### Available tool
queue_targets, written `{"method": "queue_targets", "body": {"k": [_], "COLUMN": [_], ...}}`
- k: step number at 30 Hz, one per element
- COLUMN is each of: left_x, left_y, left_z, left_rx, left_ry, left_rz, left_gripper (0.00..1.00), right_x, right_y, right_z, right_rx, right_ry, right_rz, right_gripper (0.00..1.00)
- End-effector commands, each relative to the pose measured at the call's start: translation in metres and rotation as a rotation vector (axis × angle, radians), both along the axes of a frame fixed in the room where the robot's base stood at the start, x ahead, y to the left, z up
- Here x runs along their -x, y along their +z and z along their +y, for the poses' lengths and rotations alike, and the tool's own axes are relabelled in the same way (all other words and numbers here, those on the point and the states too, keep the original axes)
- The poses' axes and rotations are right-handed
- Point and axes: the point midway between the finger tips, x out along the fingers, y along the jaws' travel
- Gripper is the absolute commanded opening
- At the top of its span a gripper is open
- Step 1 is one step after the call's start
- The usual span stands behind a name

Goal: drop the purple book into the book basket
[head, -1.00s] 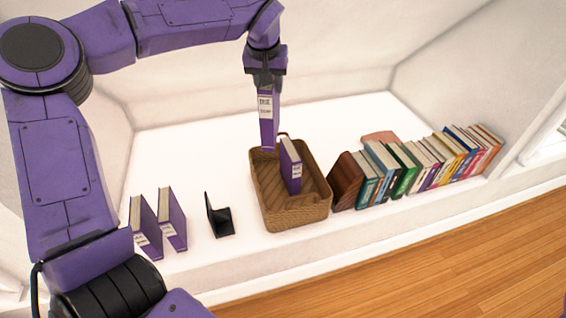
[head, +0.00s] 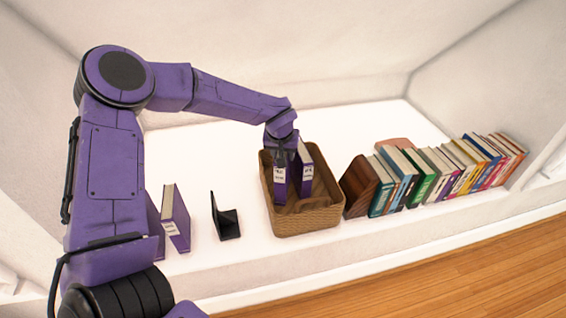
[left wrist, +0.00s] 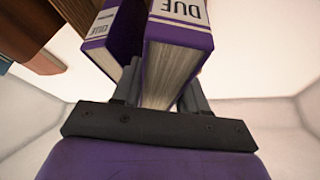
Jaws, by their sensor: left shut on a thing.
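A purple book (head: 280,184) with a white label is held upright by my left gripper (head: 281,150), low inside the wicker book basket (head: 308,222). In the left wrist view my left gripper (left wrist: 160,100) is shut on this book (left wrist: 177,55), whose cover reads "DUE". A second purple book (head: 305,172) stands in the basket just right of the held one; it also shows in the left wrist view (left wrist: 110,42). I cannot tell whether the held book touches the basket floor. My right gripper is not in view.
Two more purple books (head: 175,218) stand left on the white ledge, one partly behind my arm. A black bookend (head: 225,218) stands between them and the basket. Right of the basket is a row of several books (head: 420,175) with a brown wooden bookend (head: 360,187).

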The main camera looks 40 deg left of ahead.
Motion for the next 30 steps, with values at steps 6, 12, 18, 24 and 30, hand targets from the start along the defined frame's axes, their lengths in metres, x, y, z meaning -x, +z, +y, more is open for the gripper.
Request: {"method": "queue_targets", "body": {"k": [6, 12, 18, 24, 30], "left_x": [-0.001, -0.001, 0.000, 0.000, 0.000], "left_y": [-0.030, -0.029, -0.034, -0.040, -0.042], "left_z": [0.000, 0.000, 0.000, 0.000, 0.000], "left_rx": [0.000, 0.001, 0.000, 0.000, 0.000], "left_ry": [0.000, -0.001, -0.001, 0.000, 0.000], "left_rz": [-0.002, -0.003, -0.001, -0.001, 0.001], "left_gripper": [0.00, 0.00, 0.00, 0.00, 0.68], "right_x": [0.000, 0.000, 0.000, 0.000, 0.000], "right_y": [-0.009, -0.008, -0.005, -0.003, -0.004], "right_z": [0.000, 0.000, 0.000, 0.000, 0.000], "right_rx": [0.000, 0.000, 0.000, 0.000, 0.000], "right_ry": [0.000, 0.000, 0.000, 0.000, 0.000], "right_rz": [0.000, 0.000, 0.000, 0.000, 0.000], "right_gripper": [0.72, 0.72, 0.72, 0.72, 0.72]}}
